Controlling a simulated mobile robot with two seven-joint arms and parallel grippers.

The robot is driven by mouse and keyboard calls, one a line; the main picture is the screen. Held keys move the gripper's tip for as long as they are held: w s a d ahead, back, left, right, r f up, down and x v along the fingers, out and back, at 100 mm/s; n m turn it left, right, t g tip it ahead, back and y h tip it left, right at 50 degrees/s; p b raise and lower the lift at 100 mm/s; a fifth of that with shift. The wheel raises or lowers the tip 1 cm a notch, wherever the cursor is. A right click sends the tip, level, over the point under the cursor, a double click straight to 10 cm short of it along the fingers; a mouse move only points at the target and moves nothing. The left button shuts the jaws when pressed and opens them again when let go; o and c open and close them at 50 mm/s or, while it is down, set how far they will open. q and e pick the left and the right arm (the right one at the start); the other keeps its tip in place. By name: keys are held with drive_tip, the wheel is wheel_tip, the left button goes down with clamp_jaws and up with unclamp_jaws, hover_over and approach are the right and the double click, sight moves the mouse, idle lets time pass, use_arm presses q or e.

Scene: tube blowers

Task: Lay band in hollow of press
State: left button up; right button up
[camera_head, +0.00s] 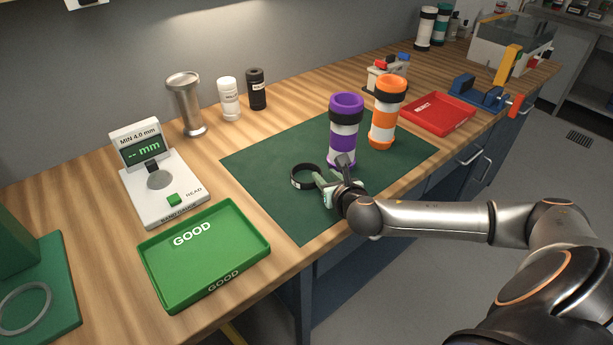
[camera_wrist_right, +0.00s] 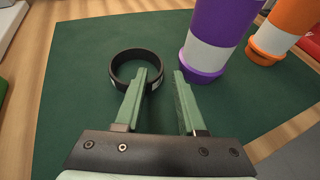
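The black band (camera_head: 306,176) lies on the green mat, a thin ring with a small white label. In the right wrist view the band (camera_wrist_right: 118,60) is just beyond my right gripper (camera_wrist_right: 161,73). That gripper is open. Its left fingertip overlaps the ring's opening and its right fingertip is outside, with the band's right wall seen between them; contact cannot be told. The right gripper (camera_head: 325,184) is low over the mat in the head view. A blue device with a yellow upright lever (camera_head: 507,65) and a red end, possibly the press, stands at the far right; its hollow is unclear.
Purple (camera_head: 343,148) and orange (camera_head: 384,140) banded tubes stand behind the gripper on the mat (camera_head: 262,160). A gauge (camera_head: 165,190) and green GOOD tray (camera_head: 160,284) are at left. A red REJECT tray (camera_head: 462,122) is at right. A green stand (camera_head: 58,262) with a grey ring is far left.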

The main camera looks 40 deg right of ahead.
sight(316, 168)
drive_tip(key=shift+x, duration=2.7)
drive_tip(key=shift+a, duration=0.2)
clamp_jaws()
